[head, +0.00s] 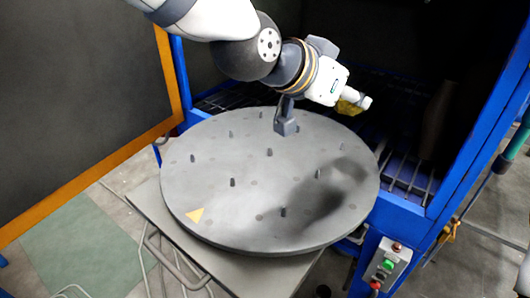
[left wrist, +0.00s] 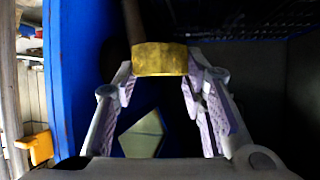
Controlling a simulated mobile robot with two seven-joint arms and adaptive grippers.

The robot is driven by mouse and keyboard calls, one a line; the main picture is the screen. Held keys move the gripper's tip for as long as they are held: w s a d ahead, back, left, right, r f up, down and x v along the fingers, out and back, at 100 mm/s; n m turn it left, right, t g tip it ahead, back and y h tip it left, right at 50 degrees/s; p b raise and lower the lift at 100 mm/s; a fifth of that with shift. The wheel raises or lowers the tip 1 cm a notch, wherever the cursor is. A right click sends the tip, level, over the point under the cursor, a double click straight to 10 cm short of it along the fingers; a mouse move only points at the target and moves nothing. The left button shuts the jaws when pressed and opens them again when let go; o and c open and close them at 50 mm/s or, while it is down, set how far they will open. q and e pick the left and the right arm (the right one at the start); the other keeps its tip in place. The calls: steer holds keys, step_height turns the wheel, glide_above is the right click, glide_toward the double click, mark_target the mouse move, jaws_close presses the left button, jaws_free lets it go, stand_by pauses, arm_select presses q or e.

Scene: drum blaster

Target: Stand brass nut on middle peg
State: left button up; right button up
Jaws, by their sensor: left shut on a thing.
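The brass nut (head: 346,107) is a yellow-gold piece held by my left gripper (head: 358,100), beyond the far right rim of the round grey turntable (head: 215,215). In the left wrist view the nut (left wrist: 160,59) sits between the tips of the left gripper (left wrist: 160,72), which is shut on it. The middle peg (head: 269,152) is a short dark stub near the turntable's centre, bare and upright. The nut is off to the right of this peg and apart from it. My right gripper is not in view.
Several other short pegs stand around the turntable, including one at front (head: 283,212). The blue cabinet frame (head: 475,130) rises at right, with dark slats (head: 405,175) behind the turntable. A control box (head: 388,265) is at lower right.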

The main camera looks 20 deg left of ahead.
arm_select(q)
steer(key=a+f, duration=0.4)
steer(key=a, duration=0.4)
glide_above(269, 150)
steer(key=f, duration=0.5)
steer(key=shift+s+f+b, duration=0.1)
steer(key=shift+s+b, duration=0.25)
steer(key=shift+b, duration=0.05)
steer(key=f, duration=0.4)
steer(key=shift+s+a+b, duration=0.1)
steer(key=shift+a+b, duration=0.2)
steer(key=shift+a, duration=0.05)
steer(key=shift+r, duration=0.1)
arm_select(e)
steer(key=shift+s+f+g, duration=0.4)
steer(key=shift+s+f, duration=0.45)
arm_select(q)
steer(key=shift+f, duration=0.45)
steer(key=o, duration=1.4)
steer(key=shift+s+f, duration=0.1)
steer(key=shift+f, duration=0.05)
steer(key=shift+c, duration=0.2)
steer(key=shift+f, duration=0.1)
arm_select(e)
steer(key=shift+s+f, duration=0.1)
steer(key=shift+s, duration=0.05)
